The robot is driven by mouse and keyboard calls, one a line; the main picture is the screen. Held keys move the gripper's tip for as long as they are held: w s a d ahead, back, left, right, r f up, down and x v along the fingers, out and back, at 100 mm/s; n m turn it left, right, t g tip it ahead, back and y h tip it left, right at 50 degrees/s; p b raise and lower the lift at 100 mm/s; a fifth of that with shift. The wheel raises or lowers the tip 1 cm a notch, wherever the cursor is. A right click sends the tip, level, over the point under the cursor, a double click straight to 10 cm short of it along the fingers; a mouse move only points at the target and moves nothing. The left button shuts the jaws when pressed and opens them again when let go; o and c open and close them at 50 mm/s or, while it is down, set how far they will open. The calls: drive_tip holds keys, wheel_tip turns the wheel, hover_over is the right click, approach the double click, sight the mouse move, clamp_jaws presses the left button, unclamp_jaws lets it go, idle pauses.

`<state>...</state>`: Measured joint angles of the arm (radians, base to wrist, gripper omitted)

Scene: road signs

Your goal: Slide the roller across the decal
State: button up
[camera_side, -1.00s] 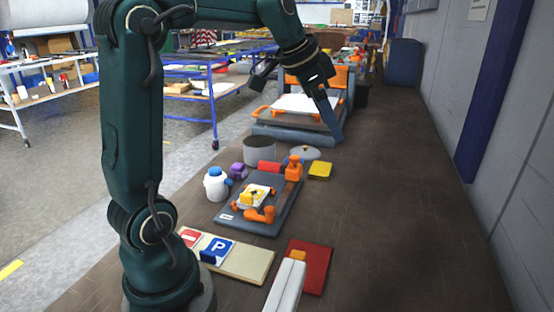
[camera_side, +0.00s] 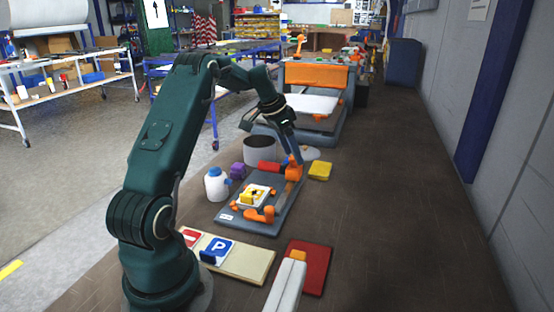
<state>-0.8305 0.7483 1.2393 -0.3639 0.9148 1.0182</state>
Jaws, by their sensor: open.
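A grey board (camera_side: 275,217) lies on the dark bench in the middle of the side view. On it sits a small white plate with a yellow and dark decal (camera_side: 251,196), with orange pieces at its edges. A red cylinder-like piece (camera_side: 267,167), possibly the roller, lies at the board's far end. An upright orange piece (camera_side: 293,173) stands at the board's far right. My gripper (camera_side: 295,158) is open, pointing down, right above or behind this orange piece; I cannot tell whether they touch. The fingers partly overlap it in the picture.
A grey pot (camera_side: 260,149), purple block (camera_side: 237,171), white bottle (camera_side: 216,185) and yellow block (camera_side: 320,171) surround the board. A pale panel with signs (camera_side: 243,263) and a red panel (camera_side: 315,268) lie in front. A large orange-and-grey machine (camera_side: 318,105) stands behind. The bench's right side is clear.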

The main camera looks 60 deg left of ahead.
drive_tip(key=shift+w+f, duration=0.15)
drive_tip(key=shift+f, duration=0.2)
clamp_jaws()
drive_tip(key=shift+r, duration=0.1)
idle(1.1)
